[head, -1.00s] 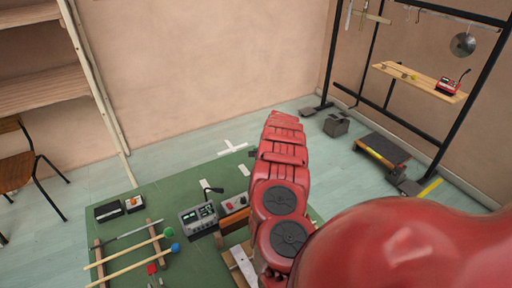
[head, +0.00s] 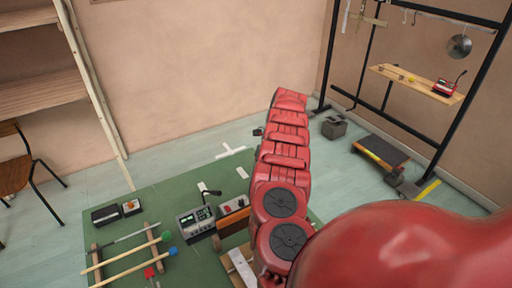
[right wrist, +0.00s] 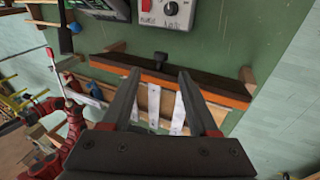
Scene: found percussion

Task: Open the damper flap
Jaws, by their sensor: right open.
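In the right wrist view the damper flap (right wrist: 205,80) is a long dark bar with an orange front edge and a small black knob (right wrist: 160,59) at its middle. It lies across a wooden instrument with pale metal bars (right wrist: 178,115). My right gripper (right wrist: 157,82) is open, its two fingers spread either side of the knob's line and apart from it. Nothing is between the fingers. In the head view my right arm hides the gripper and most of the instrument (head: 240,266). Red jointed parts, apparently my left arm (right wrist: 68,125), show at the wrist view's left; its jaws are unclear.
A grey meter box (head: 195,221) and mallets on wooden rails (head: 130,262) lie to the left on the green mat (head: 155,200). A black rack with a shelf stands far right.

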